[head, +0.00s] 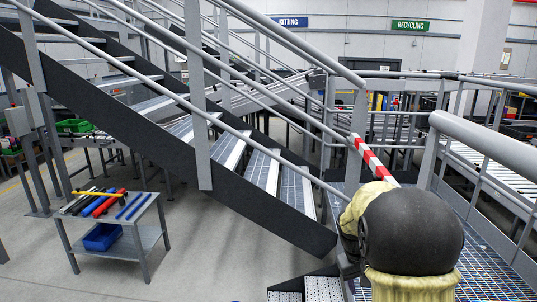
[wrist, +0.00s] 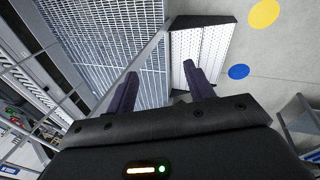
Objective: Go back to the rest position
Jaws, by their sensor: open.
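In the wrist view my gripper (wrist: 160,73) points down, with its two dark purple fingers apart and nothing between them. Below the fingers are a blue-grey grated walkway (wrist: 105,40) and a light perforated step (wrist: 200,50). In the head view my arm, with a dark rounded joint and yellowish covers, fills the lower right. It hides my gripper there. No object is held.
A staircase (head: 240,195) with grey handrails crosses the head view. A red-and-white striped bar (head: 372,158) is just beyond my arm. A small cart (head: 150,237) with tools and a blue bin (head: 102,237) stands lower left. A thick grey rail (head: 490,145) runs at right.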

